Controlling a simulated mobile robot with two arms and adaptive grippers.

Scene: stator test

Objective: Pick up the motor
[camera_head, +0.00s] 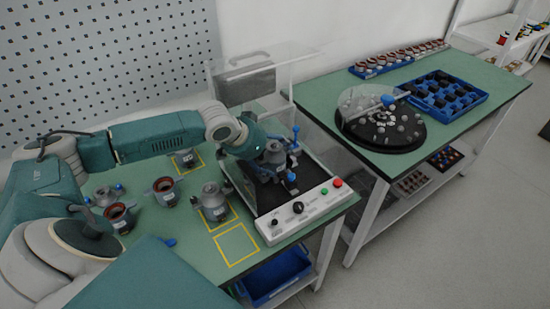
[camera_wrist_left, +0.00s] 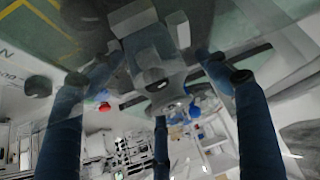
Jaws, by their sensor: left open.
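In the head view a grey motor (camera_head: 274,152) sits in the test station on the green table, partly hidden by my left gripper (camera_head: 262,163). That gripper reaches in from the left, its dark fingers beside the motor. In the left wrist view, the open blue fingers (camera_wrist_left: 160,78) stand on both sides of a grey motor-like body (camera_wrist_left: 158,70); contact cannot be told. More motors stand on the table: one in a yellow square (camera_head: 213,202), one with a copper-coloured top (camera_head: 118,216), another behind it (camera_head: 164,190). My right gripper does not show.
The station has a control panel (camera_head: 300,208) in front and a raised clear cover (camera_head: 285,68) above. An empty yellow square (camera_head: 236,245) lies left of the panel. A second table holds a round black turntable (camera_head: 382,142) and a blue tray (camera_head: 444,95).

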